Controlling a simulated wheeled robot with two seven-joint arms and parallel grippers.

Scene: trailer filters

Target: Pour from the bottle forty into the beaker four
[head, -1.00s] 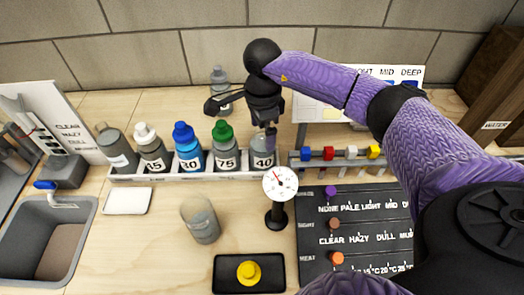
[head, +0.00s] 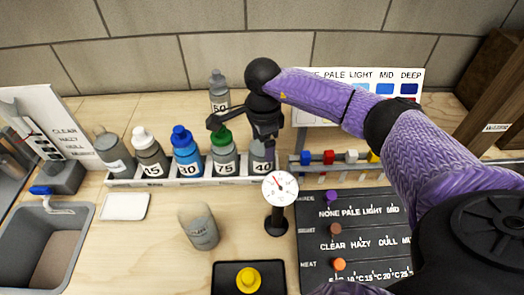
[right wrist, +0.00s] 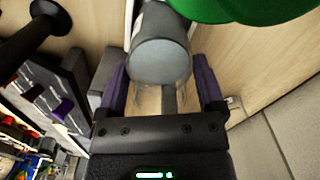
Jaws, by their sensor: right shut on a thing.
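The bottle forty (head: 259,166) is a grey bottle with a white label reading 40, upright at the right end of the white rack. My right gripper (head: 266,138) is shut on its upper part from above. In the right wrist view my gripper (right wrist: 163,88) has a finger on each side of the grey bottle (right wrist: 160,58). A grey, cloudy beaker (head: 202,229) stands on the table in front of the rack, apart from the gripper. Its mark is too small to read, so I cannot tell whether it is beaker four. My left gripper is out of view.
Bottles with green (head: 222,136), blue (head: 181,134) and white (head: 142,133) caps stand close left of the gripper in the rack (head: 135,183). A dial gauge (head: 280,190) stands just in front of bottle forty. A black panel (head: 315,230) lies right; a sink (head: 50,238) is left.

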